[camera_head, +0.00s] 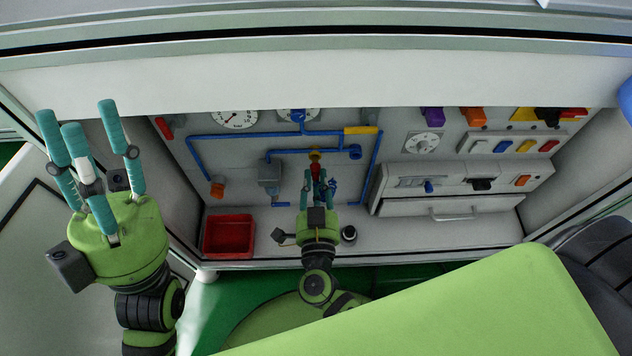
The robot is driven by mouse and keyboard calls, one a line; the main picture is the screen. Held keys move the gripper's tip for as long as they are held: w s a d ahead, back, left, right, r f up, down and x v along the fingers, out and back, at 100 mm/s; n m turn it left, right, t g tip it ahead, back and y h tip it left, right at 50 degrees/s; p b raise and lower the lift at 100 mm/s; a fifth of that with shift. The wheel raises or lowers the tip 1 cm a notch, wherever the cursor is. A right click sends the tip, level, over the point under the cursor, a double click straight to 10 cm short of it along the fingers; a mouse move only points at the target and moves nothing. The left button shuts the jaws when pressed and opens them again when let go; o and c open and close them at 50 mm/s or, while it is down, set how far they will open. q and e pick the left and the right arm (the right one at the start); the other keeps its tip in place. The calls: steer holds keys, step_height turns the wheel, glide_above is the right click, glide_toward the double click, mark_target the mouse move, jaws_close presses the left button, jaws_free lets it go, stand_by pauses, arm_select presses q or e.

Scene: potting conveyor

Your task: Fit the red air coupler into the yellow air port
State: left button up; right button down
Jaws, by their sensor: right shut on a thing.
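The yellow air port (315,154) sits on the back panel, in the blue pipework at the middle. The red air coupler (316,170) shows as a small red piece just below the port, between the fingertips of my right gripper (319,180). My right gripper is shut on it, and its fingers hide much of it. The coupler's upper end is close to the port; I cannot tell whether they touch. My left gripper (78,122) is open and empty at the far left, outside the cabinet, with its fingers pointing up.
A red bin (229,236) stands on the cabinet floor to the left. A small dark round item (349,234) stands beside my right gripper. A drawer unit (455,206) fills the right side. Blue pipes (376,170), gauges and an orange knob (217,188) surround the port.

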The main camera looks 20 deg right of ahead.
steer(key=shift+p+x, duration=0.45)
steer(key=shift+x, duration=0.65)
steer(key=c, duration=1)
jaws_free()
steer(key=shift+s, duration=0.1)
steer(key=v, duration=1.2)
steer(key=shift+a+r, duration=0.1)
